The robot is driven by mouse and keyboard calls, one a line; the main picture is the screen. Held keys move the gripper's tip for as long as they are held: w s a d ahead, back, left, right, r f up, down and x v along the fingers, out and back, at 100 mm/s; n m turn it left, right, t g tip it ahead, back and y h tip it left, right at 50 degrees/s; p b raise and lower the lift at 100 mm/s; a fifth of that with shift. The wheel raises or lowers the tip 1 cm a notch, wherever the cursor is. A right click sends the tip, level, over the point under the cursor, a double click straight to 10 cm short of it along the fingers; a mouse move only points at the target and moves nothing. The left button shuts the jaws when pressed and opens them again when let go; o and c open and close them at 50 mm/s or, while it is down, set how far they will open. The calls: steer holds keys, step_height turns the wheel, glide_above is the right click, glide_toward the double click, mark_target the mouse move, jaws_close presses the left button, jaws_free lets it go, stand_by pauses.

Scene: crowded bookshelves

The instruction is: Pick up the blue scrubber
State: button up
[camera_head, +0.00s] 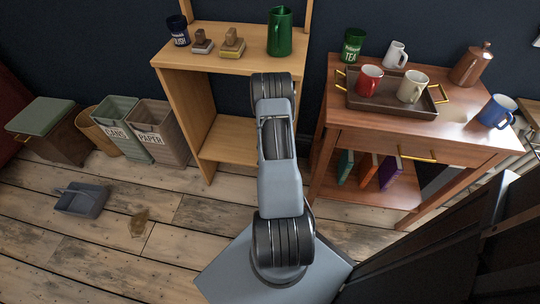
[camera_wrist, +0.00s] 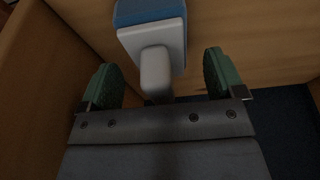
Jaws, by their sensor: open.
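The blue scrubber (camera_wrist: 148,12) shows at the top of the wrist view, with a blue layer, a pale grey-white block and a rounded pale handle that points toward my gripper. My gripper (camera_wrist: 160,72) is open, with one green fingertip on each side of the handle. Gaps show between the handle and both fingers, and the jaws hold nothing. In the head view, my arm hides the gripper, and I cannot make out the blue scrubber there.
Wooden panels of a shelf surround the scrubber in the wrist view. In the head view, the wooden shelf (camera_head: 228,65) holds a grey-based brush (camera_head: 203,46), a yellow-based brush (camera_head: 232,49) and a green pitcher (camera_head: 280,35). A side table (camera_head: 400,138) stands to the right.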

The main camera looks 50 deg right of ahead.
steer(key=shift+w+d+f, duration=0.1)
steer(key=shift+f, duration=0.35)
steer(key=shift+c, duration=0.4)
steer(key=c, duration=1)
steer(key=shift+o, duration=0.2)
steer(key=shift+r, duration=0.15)
steer(key=shift+w+r+p, duration=0.2)
steer(key=shift+r+p, duration=0.25)
steer(key=shift+r, duration=0.2)
step_height(320, 180, up, 6)
steer(key=shift+f+p, duration=0.25)
steer(key=shift+p, duration=1)
steer(key=w+a, duration=0.5)
steer(key=w, duration=0.3)
steer(key=w+a, duration=0.5)
steer(key=w, duration=0.3)
steer(key=shift+w+a, duration=0.3)
